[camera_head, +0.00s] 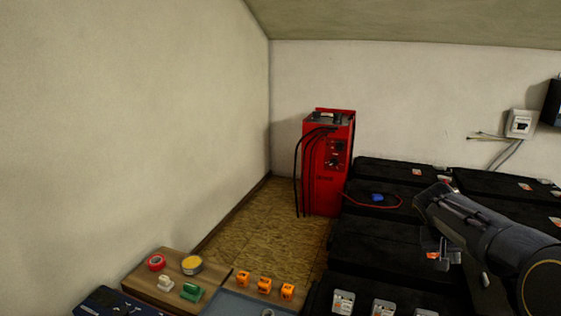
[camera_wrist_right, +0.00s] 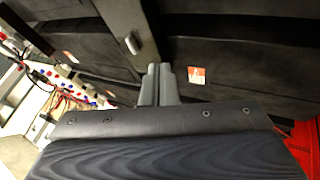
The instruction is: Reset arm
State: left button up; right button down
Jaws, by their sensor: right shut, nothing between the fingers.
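My right arm comes in from the right edge in the head view, over the black batteries (camera_head: 375,248). My right gripper (camera_head: 441,262) is at its end, small and partly hidden by the wrist. In the right wrist view its two grey fingers (camera_wrist_right: 158,82) are together with nothing between them. Dark battery sides (camera_wrist_right: 240,62) with a small orange and white label (camera_wrist_right: 197,75) lie beyond the fingertips. My left gripper is not in view.
A red charger (camera_head: 325,165) with black cables stands at the back by the batteries. A wooden board (camera_head: 172,281) with tape rolls, several orange blocks (camera_head: 264,285) and a blue-grey tray (camera_head: 232,300) are at the front. A white switch box (camera_head: 521,124) is on the wall.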

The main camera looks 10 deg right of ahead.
jog(key=s+a+f+n+t+y, duration=0.25)
jog(key=s+a+y, duration=0.25)
jog(key=s+a, duration=0.8)
jog(key=s+a+f+n+t+y, duration=0.25)
jog(key=s+a+y, duration=0.35)
jog(key=s+a, duration=0.8)
notch_tip(320, 180, up, 16)
jog(key=w+a+p, duration=0.2)
jog(key=p, duration=1.3)
jog(key=shift+w+g, duration=0.2)
jog(key=shift+g, duration=0.2)
jog(key=shift+f, duration=0.1)
